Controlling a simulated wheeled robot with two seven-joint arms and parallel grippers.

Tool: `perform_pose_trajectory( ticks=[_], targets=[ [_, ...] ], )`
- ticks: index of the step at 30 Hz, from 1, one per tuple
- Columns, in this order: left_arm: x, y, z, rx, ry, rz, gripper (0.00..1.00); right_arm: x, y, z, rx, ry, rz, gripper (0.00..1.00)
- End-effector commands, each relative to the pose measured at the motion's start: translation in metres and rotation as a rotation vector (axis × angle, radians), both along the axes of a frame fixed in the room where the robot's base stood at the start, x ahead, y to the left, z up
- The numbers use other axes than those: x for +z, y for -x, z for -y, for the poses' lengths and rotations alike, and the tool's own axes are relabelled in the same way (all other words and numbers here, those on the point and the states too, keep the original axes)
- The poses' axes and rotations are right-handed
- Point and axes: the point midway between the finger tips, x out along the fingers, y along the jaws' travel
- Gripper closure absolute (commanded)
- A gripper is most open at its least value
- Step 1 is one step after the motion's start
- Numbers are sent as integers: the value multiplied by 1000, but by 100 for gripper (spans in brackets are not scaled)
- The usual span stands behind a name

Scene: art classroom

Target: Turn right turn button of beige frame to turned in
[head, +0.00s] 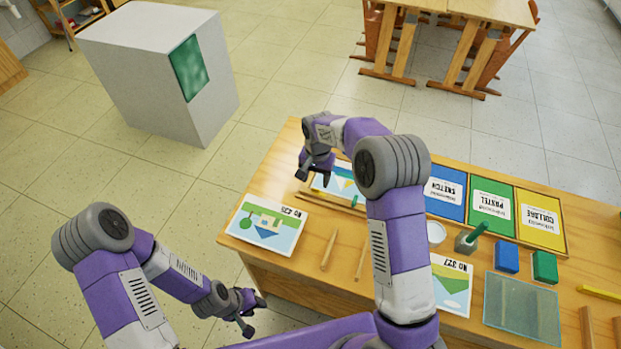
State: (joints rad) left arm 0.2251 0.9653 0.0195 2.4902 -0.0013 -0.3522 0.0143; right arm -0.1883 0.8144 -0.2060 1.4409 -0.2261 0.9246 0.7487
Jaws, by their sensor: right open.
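The beige frame (330,202) lies on the wooden table with a coloured picture in it, partly hidden by my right arm and gripper. Its turn buttons are too small or covered to make out. My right gripper (313,178) is open, fingers pointing down, over the left end of the frame. I cannot tell if it touches the frame. My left gripper (254,313) is open and empty, low in front of the table's near left edge, away from the frame.
A picture card (266,222) lies left of the frame, and wooden sticks (328,250) lie in front. Blue (445,192), green (491,208) and yellow (540,219) panels, a green-handled tool (468,240), small blocks (507,257) and a glass plate (522,307) fill the right side.

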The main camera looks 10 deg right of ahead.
Motion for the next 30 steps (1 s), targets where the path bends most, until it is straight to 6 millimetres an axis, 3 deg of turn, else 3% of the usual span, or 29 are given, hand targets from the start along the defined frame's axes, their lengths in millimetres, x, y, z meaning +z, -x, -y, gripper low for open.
perform_pose_trajectory(
  ticks=[5, 15, 19, 30],
  targets=[
    [-9, 0, 0, 0, 0, 0, 63, 2, -6, 2, -28, 23, -1, 43],
    [-16, 0, 0, -1, 0, 0, 63, -49, -5, 3, -28, 22, -3, 43],
    [-17, 0, 0, -1, 0, 0, 63, -61, -5, 3, -28, 22, -1, 43],
    [-18, 0, 0, -1, 0, 0, 63, -65, -6, 3, -28, 21, 0, 46]
  ],
)
